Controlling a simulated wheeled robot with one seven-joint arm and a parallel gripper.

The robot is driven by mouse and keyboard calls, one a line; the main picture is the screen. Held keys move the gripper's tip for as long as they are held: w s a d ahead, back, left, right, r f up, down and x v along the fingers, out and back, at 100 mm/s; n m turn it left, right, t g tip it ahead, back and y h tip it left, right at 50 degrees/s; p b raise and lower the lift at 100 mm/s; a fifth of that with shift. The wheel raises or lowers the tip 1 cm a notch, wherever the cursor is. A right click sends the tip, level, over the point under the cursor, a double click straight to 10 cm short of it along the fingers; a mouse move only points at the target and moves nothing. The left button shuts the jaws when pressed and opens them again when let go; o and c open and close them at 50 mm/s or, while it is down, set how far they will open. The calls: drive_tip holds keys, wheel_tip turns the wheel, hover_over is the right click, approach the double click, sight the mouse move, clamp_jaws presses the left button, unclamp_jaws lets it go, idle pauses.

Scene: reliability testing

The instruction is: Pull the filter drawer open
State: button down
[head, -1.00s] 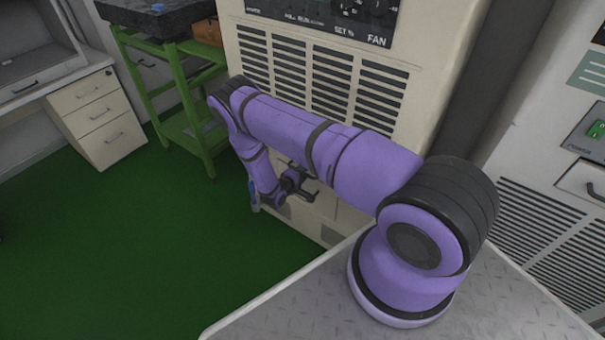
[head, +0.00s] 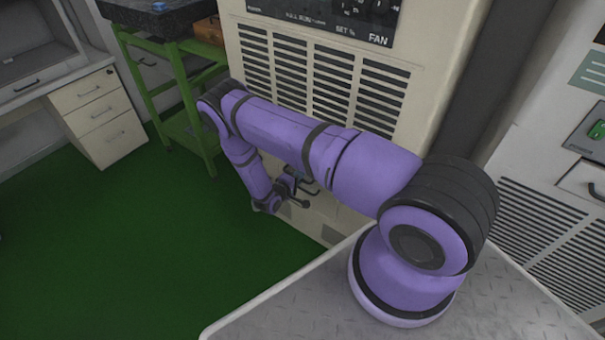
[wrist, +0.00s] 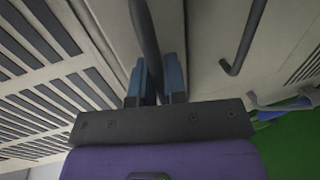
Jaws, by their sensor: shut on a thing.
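The cream cabinet (head: 262,48) with louvred vents stands in front of me, and its low front is partly hidden behind my arm. In the wrist view a dark bar handle (wrist: 146,40) on the cream front runs between my blue fingertips. My gripper (wrist: 157,84) is shut on this handle. In the head view my gripper (head: 303,193) is low against the cabinet front, and the fingers' contact is too small to make out there. Whether the filter drawer stands out from the cabinet cannot be told.
A second dark handle (wrist: 243,42) is on the panel to the right in the wrist view. A green stand (head: 181,85) and a drawer unit (head: 100,118) stand at the left. The green floor (head: 150,250) left of the cabinet is clear.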

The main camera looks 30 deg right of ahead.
drive_tip(key=f+v, duration=0.3)
drive_tip(key=v, duration=1.3)
drive_tip(key=shift+a+f, duration=0.2)
drive_tip(key=shift+a, duration=0.1)
drive_tip(key=c, duration=1.2)
unclamp_jaws()
drive_tip(key=v, duration=1)
drive_tip(key=shift+s+a, duration=0.15)
drive_tip(key=shift+a, duration=0.25)
